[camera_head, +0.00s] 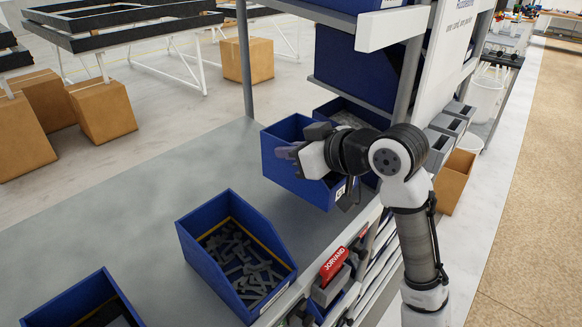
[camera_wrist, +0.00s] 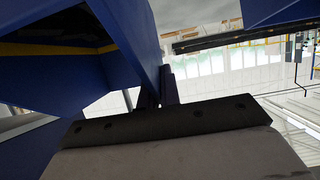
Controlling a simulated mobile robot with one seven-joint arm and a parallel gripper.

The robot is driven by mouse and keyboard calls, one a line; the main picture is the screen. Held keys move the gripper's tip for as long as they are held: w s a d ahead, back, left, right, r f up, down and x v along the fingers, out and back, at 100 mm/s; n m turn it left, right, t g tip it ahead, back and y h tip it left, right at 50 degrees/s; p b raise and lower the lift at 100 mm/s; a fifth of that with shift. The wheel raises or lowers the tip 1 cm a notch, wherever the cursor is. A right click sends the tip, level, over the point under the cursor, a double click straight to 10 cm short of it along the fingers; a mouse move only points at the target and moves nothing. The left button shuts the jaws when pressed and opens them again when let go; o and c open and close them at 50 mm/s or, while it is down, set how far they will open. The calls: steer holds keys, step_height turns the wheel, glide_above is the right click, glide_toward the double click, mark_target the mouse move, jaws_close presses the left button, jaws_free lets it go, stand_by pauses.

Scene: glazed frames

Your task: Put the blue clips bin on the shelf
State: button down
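A blue open-topped bin (camera_head: 283,174) is at my gripper (camera_head: 287,151), at the rack's left end. My fingers appear shut on its wall; the wrist view shows a blue wall (camera_wrist: 135,40) running down to the dark fingers (camera_wrist: 165,88). Its contents are mostly hidden, and I cannot tell whether it touches the surface below. Another blue bin (camera_head: 198,246), holding several grey clip-like pieces (camera_head: 240,262), stands on the grey tabletop (camera_head: 130,215). I cannot tell which is the clips bin. The shelf rack (camera_head: 394,28) stands behind my arm, with blue bins on it.
A third blue bin (camera_head: 72,304) is at the bottom left. A large blue bin (camera_head: 352,66) occupies the upper rack level. Small grey bins (camera_head: 440,148) and a red-labelled holder (camera_head: 334,265) line the right side. The tabletop left of the bins is clear.

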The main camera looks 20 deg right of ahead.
mark_target(290, 167)
step_height(290, 167, down, 4)
steer(key=shift+r, duration=0.25)
steer(key=shift+f, duration=0.2)
steer(key=shift+f, duration=0.45)
steer(key=c, duration=1.6)
jaws_free()
steer(key=shift+r+p, duration=0.35)
steer(key=shift+r, duration=0.2)
steer(key=b+v, duration=0.2)
steer(key=v, duration=1)
steer(key=shift+f+b, duration=0.15)
steer(key=shift+b, duration=0.25)
